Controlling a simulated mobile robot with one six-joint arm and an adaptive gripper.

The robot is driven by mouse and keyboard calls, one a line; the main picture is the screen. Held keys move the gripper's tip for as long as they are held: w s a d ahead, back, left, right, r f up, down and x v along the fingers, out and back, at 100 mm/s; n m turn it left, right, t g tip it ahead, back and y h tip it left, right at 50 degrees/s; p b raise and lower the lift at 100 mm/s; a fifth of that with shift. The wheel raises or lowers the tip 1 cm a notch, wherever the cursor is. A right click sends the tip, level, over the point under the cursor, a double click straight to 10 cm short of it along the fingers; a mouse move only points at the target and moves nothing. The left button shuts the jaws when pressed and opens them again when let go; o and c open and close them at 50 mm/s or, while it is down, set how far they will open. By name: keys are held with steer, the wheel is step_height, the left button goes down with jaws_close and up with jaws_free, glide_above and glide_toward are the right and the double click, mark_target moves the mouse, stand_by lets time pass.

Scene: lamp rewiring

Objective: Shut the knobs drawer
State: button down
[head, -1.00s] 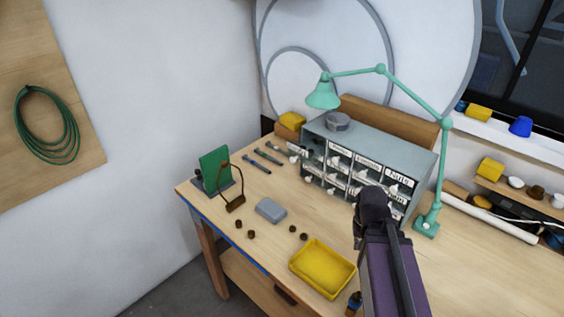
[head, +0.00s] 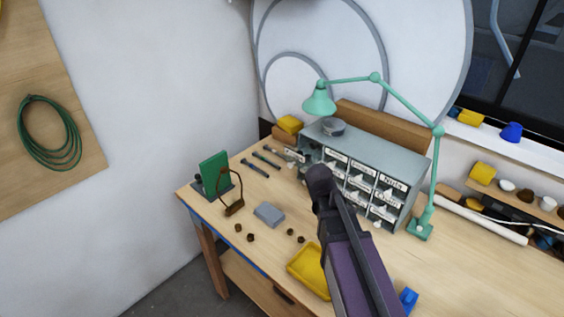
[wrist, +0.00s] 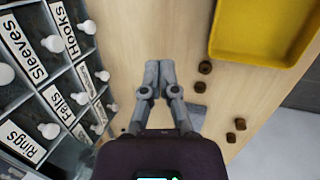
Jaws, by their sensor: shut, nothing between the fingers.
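The grey drawer cabinet (head: 385,152) stands at the back of the bench, with labelled drawers and white knobs. A pale drawer front (head: 294,156) appears to jut out at its left end in the head view; its label is too small to read, so I cannot tell whether it is the knobs drawer. In the wrist view the cabinet front (wrist: 62,75) runs along the left, with labels such as Hooks, Sleeves, Felts and Rings. My gripper (wrist: 160,68) is shut and empty, apart from the drawers over the bench top. My arm hides part of the cabinet's lower left.
A yellow tray (head: 306,270) lies in front of the cabinet, partly behind my arm; it also shows in the wrist view (wrist: 262,30). Small brown pieces (head: 250,238) and a grey box (head: 269,214) lie nearby. The green lamp (head: 420,229) stands at the cabinet's right.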

steer(key=w+a+r+n+t+h+p, duration=0.1)
steer(key=w+a+r+n+t+p, duration=0.1)
steer(key=a+n, duration=0.6)
steer(key=w+a+r+n+t+h+p, duration=0.1)
steer(key=w+a+r+n+t+p, duration=0.2)
steer(key=a, duration=1.1)
steer(key=w+r+n, duration=0.3)
steer(key=r+n, duration=0.3)
steer(key=shift+w+n+p, duration=0.25)
steer(key=shift+n+p, duration=0.05)
steer(key=shift+p, duration=0.1)
steer(key=w+d+f+b, duration=0.6)
steer(key=w+f+b, duration=0.1)
steer(key=w, duration=0.1)
steer(key=shift+w+d, duration=0.4)
steer(key=shift+w+a, duration=0.1)
steer(key=shift+a, duration=0.05)
